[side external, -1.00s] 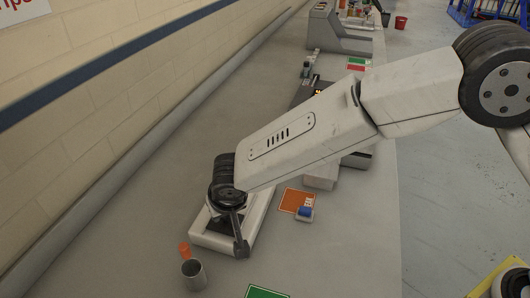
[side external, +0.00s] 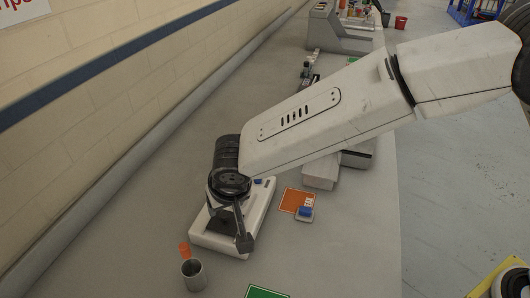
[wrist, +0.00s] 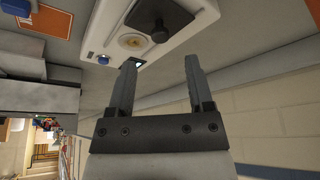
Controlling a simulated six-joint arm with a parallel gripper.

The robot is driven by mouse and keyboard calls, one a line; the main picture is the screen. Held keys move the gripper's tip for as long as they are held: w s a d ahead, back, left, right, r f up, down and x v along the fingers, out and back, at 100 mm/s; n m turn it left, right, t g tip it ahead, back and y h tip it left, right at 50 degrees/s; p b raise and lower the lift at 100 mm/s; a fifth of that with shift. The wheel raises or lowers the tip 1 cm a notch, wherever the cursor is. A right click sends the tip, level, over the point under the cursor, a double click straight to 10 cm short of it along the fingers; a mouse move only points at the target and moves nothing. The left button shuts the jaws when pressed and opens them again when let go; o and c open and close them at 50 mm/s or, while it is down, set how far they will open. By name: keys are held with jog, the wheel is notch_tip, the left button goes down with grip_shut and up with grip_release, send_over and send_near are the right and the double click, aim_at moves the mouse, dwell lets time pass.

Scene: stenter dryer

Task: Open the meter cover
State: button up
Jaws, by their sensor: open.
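The meter appears to be the white, low, rectangular device (side external: 262,199) on the grey bench. It also shows at the top of the wrist view (wrist: 200,22), cut off by the frame edge. A dark square part with a raised knob (wrist: 158,27) sits on its top and may be the cover; its hinge and state are unclear. Beside it are a round cream disc (wrist: 131,42) and a blue button (wrist: 103,59). My gripper (wrist: 161,60) is open and empty, its fingers apart. In the side view my gripper (side external: 228,210) hangs over the device, partly hiding the dark part.
A metal cup (side external: 194,275) and an orange object (side external: 184,250) stand in front of the device. An orange card (side external: 294,200) and a small blue-topped item (side external: 305,212) lie to its right. A wall with a pipe (side external: 120,190) runs along the left.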

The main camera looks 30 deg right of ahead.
jog(key=shift+v, duration=1.4)
jog(key=shift+s, duration=0.1)
jog(key=d+g, duration=0.1)
jog(key=d, duration=1.7)
jog(key=s+d+f, duration=0.3)
jog(key=s+d, duration=1)
jog(key=d, duration=0.3)
jog(key=shift+d+f+g, duration=0.25)
jog(key=shift+d+g, duration=0.05)
jog(key=shift+g, duration=0.1)
